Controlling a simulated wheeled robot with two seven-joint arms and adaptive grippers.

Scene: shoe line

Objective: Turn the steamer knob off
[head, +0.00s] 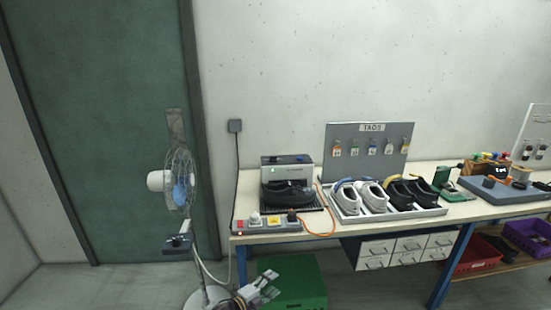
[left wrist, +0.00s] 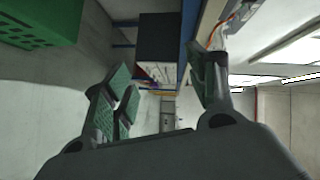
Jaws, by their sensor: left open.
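The steamer (head: 288,172) is a grey box with a dark top and a small green light, at the left end of the workbench. A black shoe (head: 287,192) sits on the dark rack in front of it. A grey control strip (head: 240,227) lies at the bench's front left corner, with a pale knob (head: 255,217) and a dark knob (head: 292,215); I cannot tell which is the steamer's. My left gripper (head: 268,285) is open and empty, below the bench top and in front of it. Its spread fingers show in the left wrist view (left wrist: 165,88). My right gripper is not in view.
A standing fan (head: 180,185) is left of the bench. A green crate (head: 300,280) is on the floor beside my left gripper. A tray (head: 348,215) of white and black shoes and an orange cable (head: 322,234) are right of the control strip.

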